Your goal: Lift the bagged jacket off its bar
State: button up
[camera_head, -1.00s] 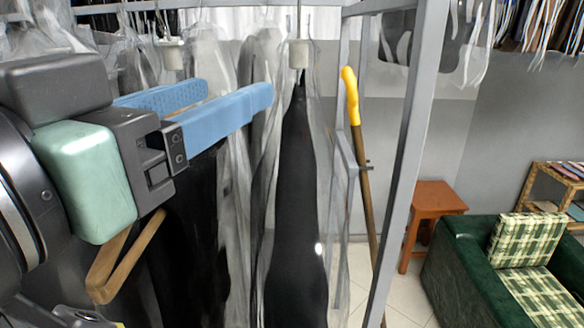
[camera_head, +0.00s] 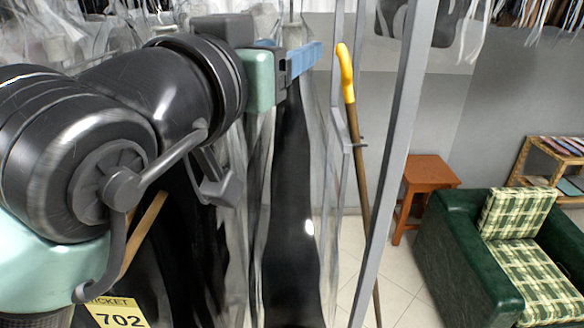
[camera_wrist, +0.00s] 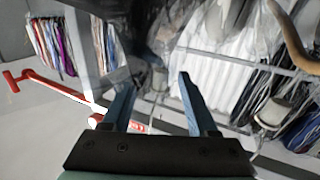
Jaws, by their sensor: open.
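A long dark jacket (camera_head: 290,235) in a clear plastic bag hangs upright in the middle of the head view. My gripper (camera_head: 300,58) is in front of its top, and its blue fingers hide the hanger neck there. In the wrist view my gripper (camera_wrist: 156,82) is open, with a small pale block (camera_wrist: 159,77) showing between or just beyond the fingertips. I cannot tell whether the fingers touch it. The bar above the jacket is mostly hidden in the head view.
A grey rack post (camera_head: 395,170) and a yellow-handled stick (camera_head: 352,130) stand right of the jacket. A wooden stool (camera_head: 428,185) and green armchair (camera_head: 470,240) are farther right.

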jog(key=shift+w+d, duration=0.1)
jog(key=shift+w, duration=0.4)
jog(key=shift+s, duration=0.2)
jog(key=c, duration=0.3)
jog(key=shift+w, duration=0.1)
grip_shut()
jog(key=shift+f, duration=0.1)
dwell(0.5)
